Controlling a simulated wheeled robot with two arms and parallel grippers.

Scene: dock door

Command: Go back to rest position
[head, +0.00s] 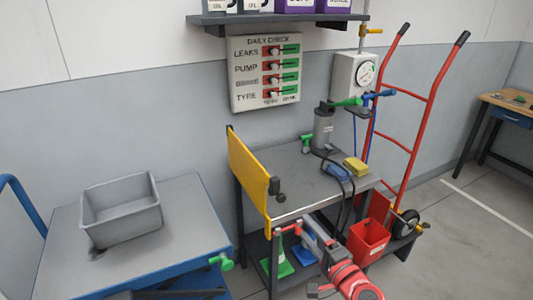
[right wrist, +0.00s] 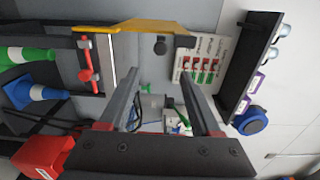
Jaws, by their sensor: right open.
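My right gripper (head: 312,232) reaches up from the bottom of the head view, in front of the near edge of the grey-topped work cart (head: 305,185). In the right wrist view its two fingers (right wrist: 162,80) stand well apart with nothing held between them. A red-handled fitting (head: 287,229) at the cart's front edge shows close beside the gripper; I cannot tell whether they touch. My left gripper does not show.
A yellow panel (head: 248,175) stands at the cart's left end. A red bucket (head: 368,240) and green cone (head: 277,262) sit below. A blue table with a grey bin (head: 122,210) is left; a red hand truck (head: 410,98) leans right. Open floor (head: 475,240) lies at right.

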